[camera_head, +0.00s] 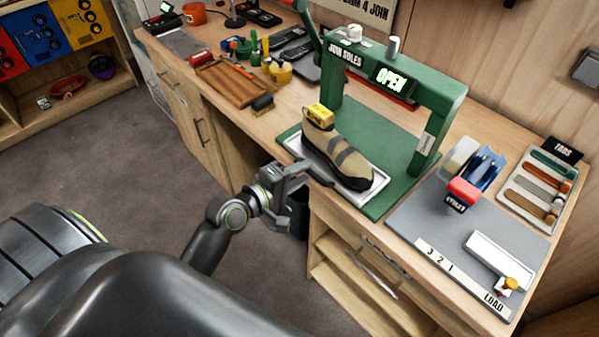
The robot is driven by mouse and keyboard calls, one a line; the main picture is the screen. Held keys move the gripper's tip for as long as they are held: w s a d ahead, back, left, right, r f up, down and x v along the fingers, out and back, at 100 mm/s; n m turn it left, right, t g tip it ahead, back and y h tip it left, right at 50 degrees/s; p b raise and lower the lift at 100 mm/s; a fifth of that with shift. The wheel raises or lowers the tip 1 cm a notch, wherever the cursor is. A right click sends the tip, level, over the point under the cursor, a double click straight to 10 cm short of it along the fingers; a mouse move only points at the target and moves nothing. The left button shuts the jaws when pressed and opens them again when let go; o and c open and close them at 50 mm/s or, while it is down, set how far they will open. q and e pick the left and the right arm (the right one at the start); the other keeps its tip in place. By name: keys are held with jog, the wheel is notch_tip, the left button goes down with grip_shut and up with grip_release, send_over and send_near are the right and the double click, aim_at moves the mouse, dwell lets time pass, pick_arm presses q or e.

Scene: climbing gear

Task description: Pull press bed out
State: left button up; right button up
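The green press (441,101) stands on the bench with an "OPEN" display. Its pale bed (376,189) is a flat tray low in the press, near the bench's front edge. A tan and grey climbing shoe (340,152) lies on the bed, with a yellow block (320,115) at its heel end. My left gripper (300,178) is at the bench's front edge, close to the bed's front left side. Whether it touches the bed, and how far its fingers are apart, I cannot tell. My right gripper is not in view.
To the right is a grey mat (420,222) with a tape dispenser (474,172) and a white "LOAD" piece (495,262). A tabs tray (527,205) is beyond. A wooden tray (232,84) and small pots are left of the press. Open floor lies in front of the bench.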

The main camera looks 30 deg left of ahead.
pick_arm(q)
jog(key=v, duration=1.7)
jog(key=shift+s+b, duration=0.25)
jog(key=shift+b, duration=0.2)
jog(key=a+f+m+g+y, duration=0.25)
jog(key=a+f, duration=0.35)
jog(key=f, duration=0.6)
jog(key=a+f+m+g+y, duration=0.1)
jog(key=a+f+y, duration=0.3)
jog(key=f, duration=0.8)
jog(key=s+a+f+m+g, duration=0.15)
jog(key=s+f, duration=0.25)
jog(key=f, duration=0.4)
jog(key=s+f+m+g, duration=0.2)
jog(key=s+f+g, duration=0.15)
jog(key=f, duration=0.45)
jog(key=s+d+f+m+g, duration=0.2)
jog(key=s+d+f+m, duration=0.1)
jog(key=s+f, duration=0.3)
jog(key=s+d+f+m+g, duration=0.3)
jog(key=s+d+f, duration=0.3)
jog(key=s, duration=0.4)
jog(key=shift+f+m, duration=0.3)
jog(key=shift+f, duration=0.55)
